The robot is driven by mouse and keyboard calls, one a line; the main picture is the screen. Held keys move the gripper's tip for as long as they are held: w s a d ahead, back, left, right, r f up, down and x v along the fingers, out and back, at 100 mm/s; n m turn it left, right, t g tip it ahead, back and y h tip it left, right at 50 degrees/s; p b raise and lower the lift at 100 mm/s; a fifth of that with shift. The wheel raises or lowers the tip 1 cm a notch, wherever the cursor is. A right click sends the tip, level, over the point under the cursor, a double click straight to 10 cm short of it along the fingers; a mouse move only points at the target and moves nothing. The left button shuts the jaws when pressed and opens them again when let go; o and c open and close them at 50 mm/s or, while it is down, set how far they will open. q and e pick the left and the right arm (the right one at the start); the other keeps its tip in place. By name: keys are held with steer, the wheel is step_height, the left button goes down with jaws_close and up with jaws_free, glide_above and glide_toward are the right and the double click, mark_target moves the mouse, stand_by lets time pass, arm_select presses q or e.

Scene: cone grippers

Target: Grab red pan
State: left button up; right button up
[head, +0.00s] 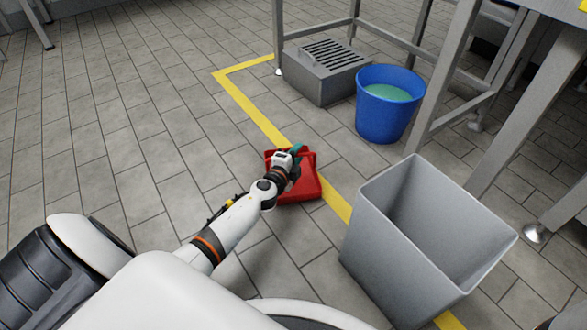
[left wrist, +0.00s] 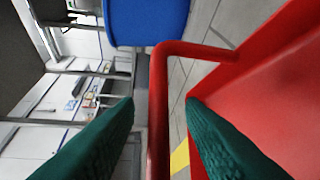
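The red pan (head: 309,187) lies on the tiled floor beside the yellow line in the head view. In the left wrist view its red body (left wrist: 275,85) fills the right side, and its bar-like handle (left wrist: 159,110) runs up the middle. My left gripper (head: 295,158) is over the pan and hides part of it. In the left wrist view its two green fingers (left wrist: 160,105) are apart, one on each side of the handle, with visible gaps. My right gripper is not in view.
A grey open bin (head: 400,245) stands to the right of the pan. A blue bucket (head: 378,115) with greenish contents stands behind, next to a grey slotted box (head: 320,85). Metal table legs (head: 445,75) stand at right. The floor at left is clear.

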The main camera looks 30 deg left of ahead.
arm_select(q)
steer(key=shift+s, duration=0.1)
jaws_close()
